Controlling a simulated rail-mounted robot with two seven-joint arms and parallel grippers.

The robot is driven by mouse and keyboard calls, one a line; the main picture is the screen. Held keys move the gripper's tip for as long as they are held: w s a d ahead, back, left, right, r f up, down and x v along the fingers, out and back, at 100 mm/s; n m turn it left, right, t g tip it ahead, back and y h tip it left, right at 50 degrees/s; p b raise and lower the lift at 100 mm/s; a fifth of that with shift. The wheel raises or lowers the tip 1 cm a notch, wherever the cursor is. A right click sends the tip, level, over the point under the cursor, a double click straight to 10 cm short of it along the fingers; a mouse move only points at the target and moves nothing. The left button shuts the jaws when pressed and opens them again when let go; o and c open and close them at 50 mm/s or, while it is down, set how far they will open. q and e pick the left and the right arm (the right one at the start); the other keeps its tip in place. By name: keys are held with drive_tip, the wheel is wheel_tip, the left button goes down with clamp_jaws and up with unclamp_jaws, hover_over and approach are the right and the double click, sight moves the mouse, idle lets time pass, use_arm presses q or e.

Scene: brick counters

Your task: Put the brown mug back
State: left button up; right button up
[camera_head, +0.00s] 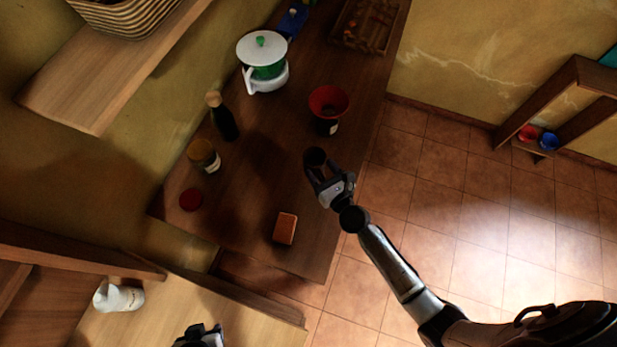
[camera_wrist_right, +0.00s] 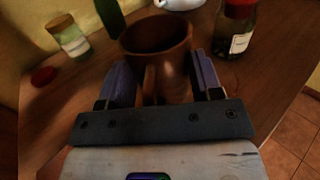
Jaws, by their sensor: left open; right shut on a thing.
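The brown mug (camera_wrist_right: 158,38) is between the two fingers of my right gripper (camera_wrist_right: 162,80), its open rim up and its handle toward the wrist camera. In the head view the mug (camera_head: 315,157) is a small dark shape at the fingertips of my right gripper (camera_head: 322,176), over the right side of the dark wooden counter (camera_head: 262,190). I cannot tell whether its base touches the counter. My left gripper (camera_head: 200,335) is at the bottom edge of the head view, away from the mug, open, with nothing visible in it.
A dark bottle (camera_head: 222,118), a labelled jar (camera_head: 204,156), a red lid (camera_head: 191,200) and an orange-brown block (camera_head: 285,228) are on the counter.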

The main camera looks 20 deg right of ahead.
use_arm(q)
drive_tip(key=shift+f+b, duration=0.3)
drive_tip(key=shift+f, duration=0.15)
use_arm(e)
drive_tip(key=w+a+f, duration=0.2)
drive_tip(key=a, duration=0.1)
use_arm(q)
drive_tip(key=shift+d+f+b, duration=0.25)
drive_tip(key=shift+f+b, duration=0.65)
drive_tip(key=shift+f, duration=0.05)
use_arm(e)
drive_tip(key=shift+d+f, duration=0.1)
drive_tip(key=shift+f, duration=1.9)
use_arm(q)
drive_tip(key=shift+a, duration=0.1)
drive_tip(key=shift+a+f+b, duration=0.1)
drive_tip(key=shift+f+b, duration=0.15)
drive_tip(key=shift+b, duration=0.05)
use_arm(e)
drive_tip(key=shift+f, duration=0.3)
use_arm(q)
drive_tip(key=shift+r, duration=0.1)
use_arm(e)
drive_tip(key=o, duration=1.2)
drive_tip(key=shift+c, duration=0.2)
drive_tip(key=shift+r, duration=0.1)
